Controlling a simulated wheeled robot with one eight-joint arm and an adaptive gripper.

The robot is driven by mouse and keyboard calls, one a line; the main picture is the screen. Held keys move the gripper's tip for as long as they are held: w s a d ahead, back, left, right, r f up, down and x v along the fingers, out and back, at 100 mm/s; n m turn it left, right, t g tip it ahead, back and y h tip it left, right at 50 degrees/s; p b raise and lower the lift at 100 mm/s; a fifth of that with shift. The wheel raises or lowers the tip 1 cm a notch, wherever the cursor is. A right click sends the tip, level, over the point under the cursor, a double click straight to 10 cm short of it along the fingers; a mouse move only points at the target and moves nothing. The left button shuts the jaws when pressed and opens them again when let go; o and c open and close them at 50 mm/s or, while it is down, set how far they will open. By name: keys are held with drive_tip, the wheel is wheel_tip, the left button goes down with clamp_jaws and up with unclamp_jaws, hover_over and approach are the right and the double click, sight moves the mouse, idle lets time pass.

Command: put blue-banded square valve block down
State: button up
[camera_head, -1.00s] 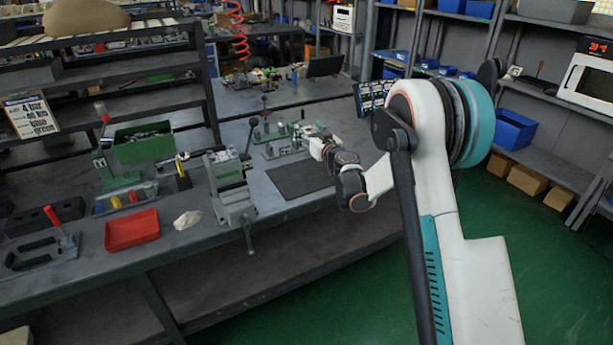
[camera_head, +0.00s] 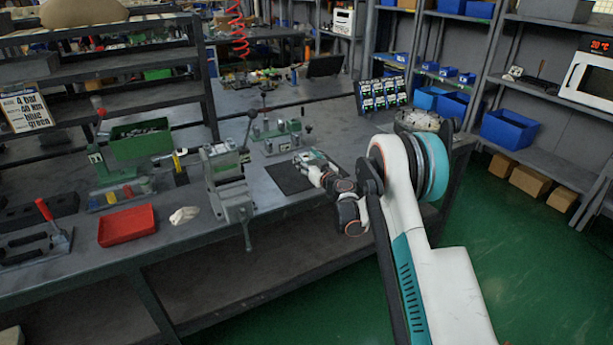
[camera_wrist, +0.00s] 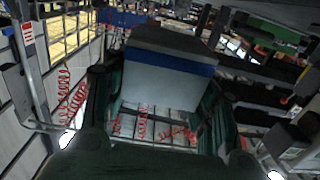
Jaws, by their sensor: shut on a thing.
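The valve block (camera_wrist: 160,80) fills the middle of the wrist view. It has a pale grey face, a blue band along its upper part and a dark top. The two dark green fingers of my gripper are shut on its left and right sides. In the head view my gripper (camera_head: 310,161) is over the right part of a dark mat (camera_head: 284,181) on the workbench. The block is too small there to make out clearly, and I cannot tell whether it touches the mat.
A grey vise (camera_head: 230,185) stands left of the mat, and a green fixture with a lever (camera_head: 278,135) stands behind it. A red tray (camera_head: 127,225) and a green bin (camera_head: 140,140) are farther left. A rack of small boxes (camera_head: 382,95) stands at the back right.

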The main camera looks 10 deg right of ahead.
drive_tip(key=shift+f+b, duration=0.9)
drive_tip(key=shift+f, duration=1.85)
drive_tip(key=shift+r, duration=0.15)
drive_tip(key=o, duration=1.4)
